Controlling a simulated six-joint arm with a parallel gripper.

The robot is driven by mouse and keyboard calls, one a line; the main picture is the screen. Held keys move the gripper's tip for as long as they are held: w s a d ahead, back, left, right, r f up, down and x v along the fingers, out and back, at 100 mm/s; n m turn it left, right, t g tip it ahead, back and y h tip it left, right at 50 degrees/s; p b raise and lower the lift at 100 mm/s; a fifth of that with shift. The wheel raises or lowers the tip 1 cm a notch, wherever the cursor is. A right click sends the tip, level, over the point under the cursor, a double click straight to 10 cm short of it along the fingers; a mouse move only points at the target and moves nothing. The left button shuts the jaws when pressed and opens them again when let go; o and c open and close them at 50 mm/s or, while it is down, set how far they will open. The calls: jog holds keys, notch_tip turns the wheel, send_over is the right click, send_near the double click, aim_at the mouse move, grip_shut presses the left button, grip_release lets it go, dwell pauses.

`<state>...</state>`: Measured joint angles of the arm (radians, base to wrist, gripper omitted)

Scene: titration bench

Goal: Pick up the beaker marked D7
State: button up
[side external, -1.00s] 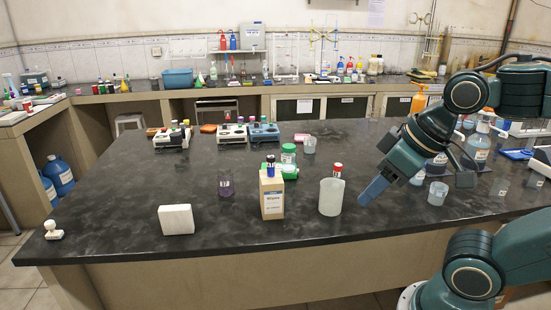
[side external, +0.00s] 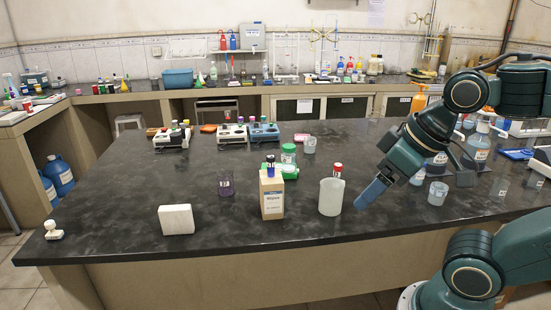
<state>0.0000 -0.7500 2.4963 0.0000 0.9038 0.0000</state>
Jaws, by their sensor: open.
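Several small beakers stand on the dark bench, and their marks are too small to read, so I cannot tell which is D7. One clear beaker (side external: 437,194) is at the right, below my gripper in the picture. Another clear beaker (side external: 309,145) stands farther back near the middle. A dark purple-tinted beaker (side external: 225,184) with a pale label stands left of the wipes box. My gripper (side external: 418,186) is open and looks empty. Its blue finger points down and left near the large frosted container, and its dark finger is at the right.
The frosted container (side external: 331,199) and the wipes box (side external: 272,196) stand in front, with a red-capped bottle behind the container. A green-capped jar (side external: 289,157) and bench instruments (side external: 232,133) are behind. The bench's left front is mostly clear.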

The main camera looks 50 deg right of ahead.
jog(key=w+a+r+m+t, duration=0.1)
jog(key=w+r+m, duration=0.2)
jog(key=w+r, duration=0.6)
jog(key=w+r+m+t+y, duration=0.15)
jog(key=w+m, duration=0.25)
jog(key=w, duration=0.6)
jog(key=w+r+m+t+y, duration=0.15)
jog(key=w+m, duration=0.25)
jog(key=w, duration=0.6)
jog(key=m+t+y, duration=0.4)
jog(key=m+y, duration=0.4)
jog(key=m, duration=0.9)
send_over(225, 183)
jog(key=s+d, duration=0.2)
jog(key=d, duration=0.3)
notch_tip(225, 183, down, 7)
notch_tip(225, 183, down, 25)
jog(key=shift+w+f, duration=0.1)
jog(key=shift+f, duration=0.05)
jog(key=shift+f, duration=0.15)
